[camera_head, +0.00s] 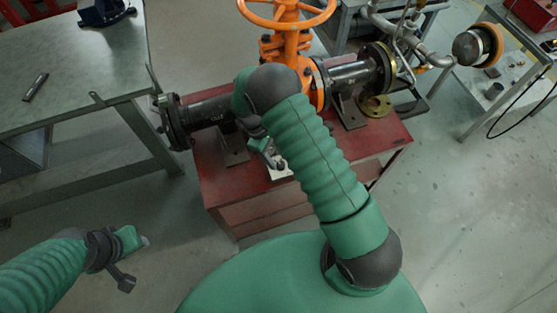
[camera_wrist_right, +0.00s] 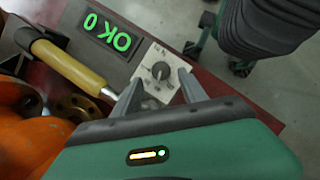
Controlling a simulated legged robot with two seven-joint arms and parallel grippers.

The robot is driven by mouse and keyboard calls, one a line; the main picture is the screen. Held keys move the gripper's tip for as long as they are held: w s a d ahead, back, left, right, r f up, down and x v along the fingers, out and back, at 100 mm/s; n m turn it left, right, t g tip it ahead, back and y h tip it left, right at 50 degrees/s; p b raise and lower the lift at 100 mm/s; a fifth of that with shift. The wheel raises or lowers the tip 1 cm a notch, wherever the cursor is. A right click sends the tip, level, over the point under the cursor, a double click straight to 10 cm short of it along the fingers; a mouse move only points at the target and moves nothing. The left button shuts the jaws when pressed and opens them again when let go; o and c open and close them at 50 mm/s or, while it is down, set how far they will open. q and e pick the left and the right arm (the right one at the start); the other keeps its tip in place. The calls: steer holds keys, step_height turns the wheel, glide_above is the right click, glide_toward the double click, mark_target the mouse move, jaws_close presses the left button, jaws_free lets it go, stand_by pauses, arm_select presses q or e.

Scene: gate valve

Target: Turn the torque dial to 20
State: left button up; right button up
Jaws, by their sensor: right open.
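The torque dial (camera_wrist_right: 160,70) is a small dark knob on a pale plate with markings around it. In the wrist view it sits between the tips of my right gripper (camera_wrist_right: 160,79), which is open; I cannot tell whether the fingers touch it.
The orange gate valve (camera_head: 289,45) with black flanged pipes stands on the red bench (camera_head: 215,178). A yellow-handled tool (camera_wrist_right: 70,67) lies close to the dial plate. A grey table (camera_head: 60,110) is at left. Floor is clear at lower right.

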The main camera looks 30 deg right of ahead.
mark_target(280, 163)
steer(key=f, duration=0.1)
steer(key=s+f, duration=0.1)
steer(key=shift+s+f, duration=0.3)
steer(key=shift+w+d+f, duration=0.1)
steer(key=shift+d+f, duration=0.2)
steer(key=shift+d, duration=0.15)
steer(key=c, duration=0.5)
steer(key=shift+a+r, duration=0.15)
jaws_close()
